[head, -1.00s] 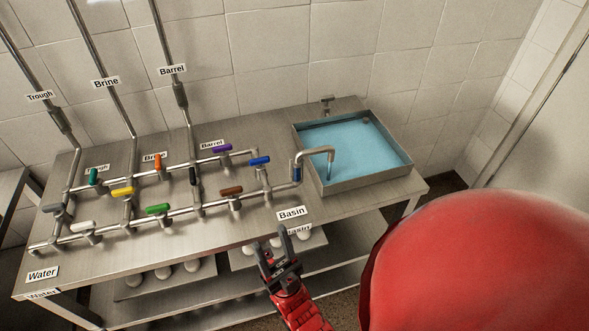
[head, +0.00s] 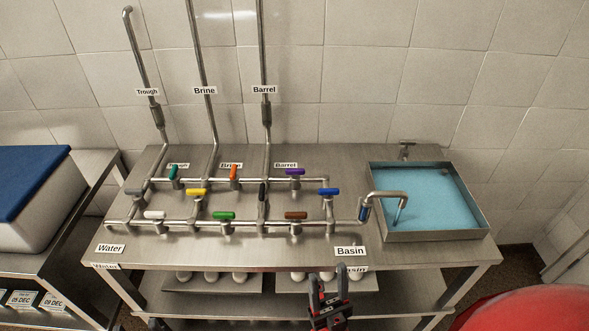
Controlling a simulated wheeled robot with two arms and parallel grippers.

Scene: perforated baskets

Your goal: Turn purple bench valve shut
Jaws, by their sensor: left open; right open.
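The purple valve (head: 294,172) sits on the rear pipe run of the bench, just below the small Barrel label. Its handle lies lengthwise along the pipe. My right gripper (head: 328,282) is in front of the bench's front edge, below the Basin label, with its two dark fingers apart and nothing between them. It is well short of the purple valve. My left gripper (head: 158,323) shows only as a dark tip at the bottom edge, left of the other; most of it is cut off.
Other valves crowd the pipes: orange (head: 233,172), blue (head: 329,191), brown (head: 296,215), black (head: 262,193) and more. A spout (head: 385,194) runs water into the basin (head: 440,237) at right. A blue-lidded box (head: 35,178) stands on the left table.

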